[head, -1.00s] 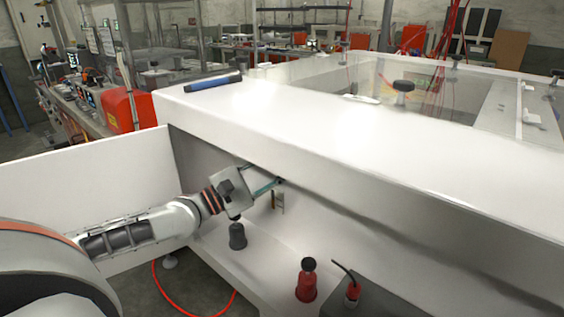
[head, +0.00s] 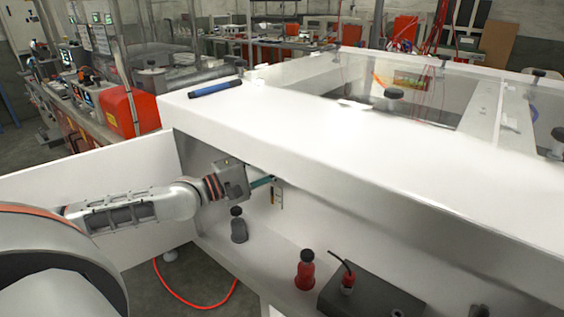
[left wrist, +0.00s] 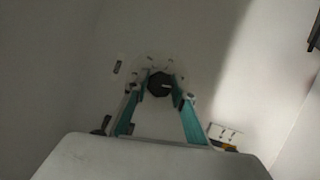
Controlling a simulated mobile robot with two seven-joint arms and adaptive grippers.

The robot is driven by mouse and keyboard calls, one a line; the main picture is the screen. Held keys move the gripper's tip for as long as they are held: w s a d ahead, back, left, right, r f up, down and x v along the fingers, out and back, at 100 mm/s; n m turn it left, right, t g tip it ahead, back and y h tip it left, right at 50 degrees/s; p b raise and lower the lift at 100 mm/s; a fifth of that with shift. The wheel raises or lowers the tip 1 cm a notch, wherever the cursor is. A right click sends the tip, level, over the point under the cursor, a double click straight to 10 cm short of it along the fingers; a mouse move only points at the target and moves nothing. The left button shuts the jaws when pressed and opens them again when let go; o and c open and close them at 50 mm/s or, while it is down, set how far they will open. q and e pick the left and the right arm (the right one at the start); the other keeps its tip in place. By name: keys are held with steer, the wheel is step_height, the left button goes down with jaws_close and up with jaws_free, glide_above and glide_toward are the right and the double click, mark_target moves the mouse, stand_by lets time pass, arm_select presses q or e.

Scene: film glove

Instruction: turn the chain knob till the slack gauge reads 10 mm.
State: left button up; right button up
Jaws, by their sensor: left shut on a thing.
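The chain knob (left wrist: 159,82) is a dark round knob with a short pale mark, on a pale wall inside the open white housing. My left gripper (left wrist: 160,92) has its teal fingers on either side of the knob and is shut on it. In the head view the left gripper (head: 265,182) reaches under the housing's top, and the knob is hidden there. A small plate, likely the slack gauge (head: 277,197), hangs on the wall just right of the gripper. A white plate with dark marks and a yellow part (left wrist: 225,134) shows in the left wrist view; its reading is too small to tell. My right gripper is out of view.
A grey bottle (head: 239,230) stands on the shelf below my left wrist. A red bottle (head: 305,272) and a dark box (head: 372,297) with a red-based fitting stand to its right. A blue marker (head: 215,88) lies on the housing top (head: 330,125).

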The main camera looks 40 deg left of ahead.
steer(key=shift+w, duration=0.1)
arm_select(q)
steer(key=o, duration=1.1)
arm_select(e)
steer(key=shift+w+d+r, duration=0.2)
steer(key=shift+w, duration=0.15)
arm_select(q)
steer(key=shift+s, duration=0.1)
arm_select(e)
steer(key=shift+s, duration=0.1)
arm_select(q)
steer(key=shift+v, duration=5.95)
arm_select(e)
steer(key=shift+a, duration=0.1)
